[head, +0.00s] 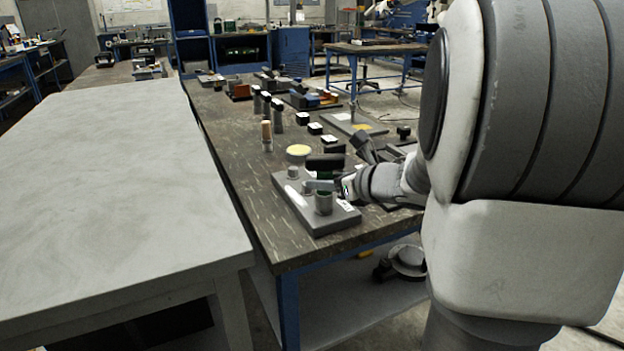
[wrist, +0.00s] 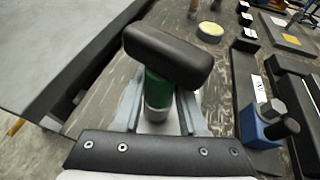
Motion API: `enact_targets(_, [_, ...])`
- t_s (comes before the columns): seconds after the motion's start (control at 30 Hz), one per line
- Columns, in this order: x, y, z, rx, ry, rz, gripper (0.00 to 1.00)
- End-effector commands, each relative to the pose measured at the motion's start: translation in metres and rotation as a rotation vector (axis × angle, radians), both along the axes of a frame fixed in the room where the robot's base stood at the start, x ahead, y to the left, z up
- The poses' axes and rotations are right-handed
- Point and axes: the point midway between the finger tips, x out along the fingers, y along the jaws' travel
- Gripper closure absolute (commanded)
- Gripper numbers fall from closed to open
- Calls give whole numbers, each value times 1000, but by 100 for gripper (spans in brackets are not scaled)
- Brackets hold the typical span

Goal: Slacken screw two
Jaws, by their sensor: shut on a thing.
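A tool with a thick black crossbar handle (wrist: 168,55) and a green shank (wrist: 158,88) stands upright between the two fingers of my gripper (wrist: 158,112). The fingers are shut on its green part, below the crossbar. Its lower end meets a grey cylinder (wrist: 155,112); I cannot tell how deep it sits. Which part is screw two I cannot tell.
A blue block (wrist: 258,128) with a black knob (wrist: 280,120) stands right of my gripper. Behind the plate are a yellow-topped disc (head: 298,150), a wooden-handled tool (head: 266,132) and several black-topped pieces. A bare grey table (head: 110,180) lies to the left.

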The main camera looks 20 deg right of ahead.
Motion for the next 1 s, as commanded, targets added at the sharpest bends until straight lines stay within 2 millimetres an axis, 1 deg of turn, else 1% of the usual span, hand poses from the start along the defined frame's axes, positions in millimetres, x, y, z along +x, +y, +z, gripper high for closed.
enact_targets(0.47, [0,0,-9,0,-3,0,100])
enact_targets(0.83, [0,0,-9,0,-3,0,100])
enact_targets(1.0, [1,-2,-9,-1,-2,64,100])
